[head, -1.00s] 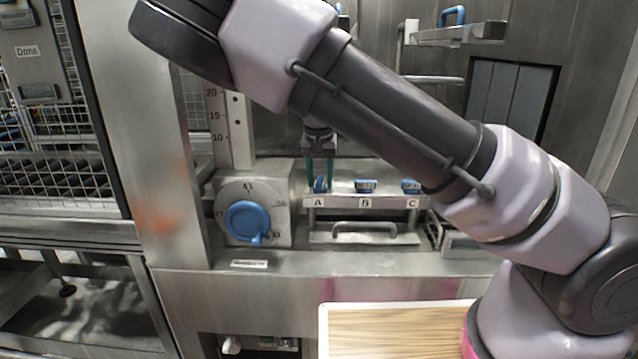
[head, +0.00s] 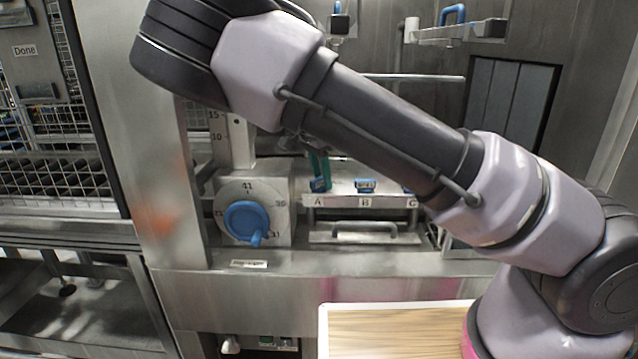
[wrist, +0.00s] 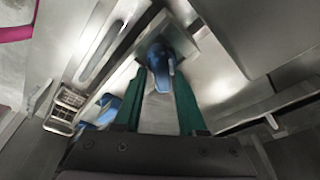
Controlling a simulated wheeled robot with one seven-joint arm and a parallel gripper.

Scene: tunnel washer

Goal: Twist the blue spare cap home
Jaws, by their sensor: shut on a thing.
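A small blue cap (head: 318,185) sits above the label A on the steel ledge (head: 340,201). My gripper (head: 319,174) points down at it with green fingers, one largely behind the other in the head view. In the wrist view, the gripper (wrist: 161,80) has its two fingers on either side of a blue cap (wrist: 160,62), and they are shut on it. The seat under the cap is hidden. Another blue cap (head: 365,185) is above label B, and a third (head: 407,188) above label C is partly hidden by my arm.
A dial with a blue knob (head: 246,221) stands left of the ledge. A steel bar handle (head: 362,230) is below the ledge. A wood-topped tray (head: 390,332) is at the front. A wire-mesh cage (head: 55,180) is at the left.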

